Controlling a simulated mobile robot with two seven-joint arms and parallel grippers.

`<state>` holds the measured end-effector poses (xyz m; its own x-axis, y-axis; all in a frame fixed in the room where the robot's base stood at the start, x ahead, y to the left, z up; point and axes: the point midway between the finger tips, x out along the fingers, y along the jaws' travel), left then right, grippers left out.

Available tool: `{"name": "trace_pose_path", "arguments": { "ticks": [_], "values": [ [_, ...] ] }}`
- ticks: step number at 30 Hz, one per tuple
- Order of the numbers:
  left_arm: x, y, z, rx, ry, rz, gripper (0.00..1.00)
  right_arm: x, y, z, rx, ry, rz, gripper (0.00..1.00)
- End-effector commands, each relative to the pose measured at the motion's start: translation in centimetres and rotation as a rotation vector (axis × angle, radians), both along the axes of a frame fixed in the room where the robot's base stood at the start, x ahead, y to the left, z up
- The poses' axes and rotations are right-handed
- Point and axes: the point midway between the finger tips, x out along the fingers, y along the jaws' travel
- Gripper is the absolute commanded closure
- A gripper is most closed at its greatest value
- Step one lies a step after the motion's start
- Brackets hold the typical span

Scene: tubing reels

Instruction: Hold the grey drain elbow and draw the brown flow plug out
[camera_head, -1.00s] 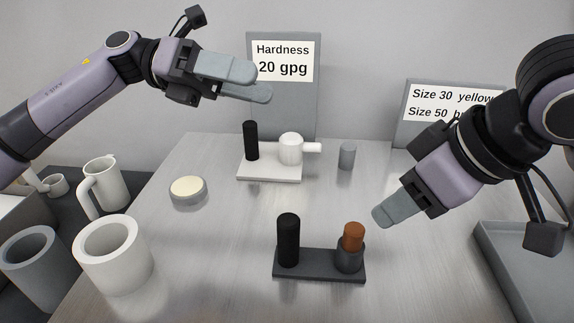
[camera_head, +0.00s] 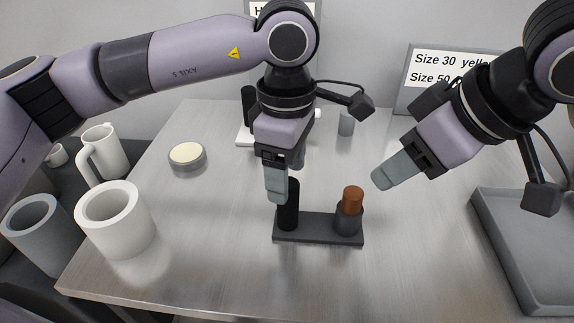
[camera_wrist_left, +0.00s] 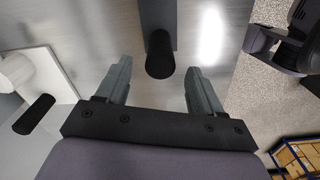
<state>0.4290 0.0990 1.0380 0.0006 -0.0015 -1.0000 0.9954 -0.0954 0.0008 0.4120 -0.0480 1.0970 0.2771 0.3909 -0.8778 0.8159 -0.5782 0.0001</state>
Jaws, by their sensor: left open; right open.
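The grey drain elbow (camera_head: 348,226) is a dark socket on a dark flat base (camera_head: 318,229) with a black upright post (camera_head: 292,212) at its left end. The brown flow plug (camera_head: 352,200) stands upright in the socket, its upper part showing. My left gripper (camera_head: 278,192) is open, pointing down at the black post and partly covering it. In the left wrist view, the post's top (camera_wrist_left: 160,62) lies between and beyond the open fingers (camera_wrist_left: 158,70), not visibly touched. My right gripper (camera_head: 386,178) is open and empty, right of the brown plug and apart from it.
Behind my left gripper, a white base with another black post (camera_head: 248,98) is partly hidden. A small grey cylinder (camera_head: 346,123) and a round cream-topped disc (camera_head: 187,156) stand on the table. Mugs (camera_head: 116,218) are at left, a grey tray (camera_head: 540,245) at right.

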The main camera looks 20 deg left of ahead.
Motion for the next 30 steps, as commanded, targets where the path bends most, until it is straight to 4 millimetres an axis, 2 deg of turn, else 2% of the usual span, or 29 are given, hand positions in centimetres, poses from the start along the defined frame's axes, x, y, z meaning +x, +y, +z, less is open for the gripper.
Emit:
{"name": "trace_pose_path", "arguments": {
  "ticks": [9,15,26,29,30],
  "values": [
    [0.0,0.1,-4.3,0.004,0.003,0.004,0.33,0.0,0.0,0.0,0.000,0.000,0.000,0.57],
    [0.0,0.1,-6.5,0.002,0.002,0.005,0.33,0.0,0.0,0.0,0.000,0.000,0.000,0.57],
    [0.0,0.1,-7.0,0.001,0.001,0.005,0.33,0.0,0.0,0.0,0.000,0.000,0.000,0.57],
    [0.0,0.1,-7.0,0.001,0.001,0.005,0.62,0.0,0.0,0.0,0.000,0.000,0.000,0.57],
    [0.0,0.1,-7.0,0.001,0.001,0.005,0.76,0.0,0.0,0.0,0.000,0.000,0.000,0.57]
  ]
}}
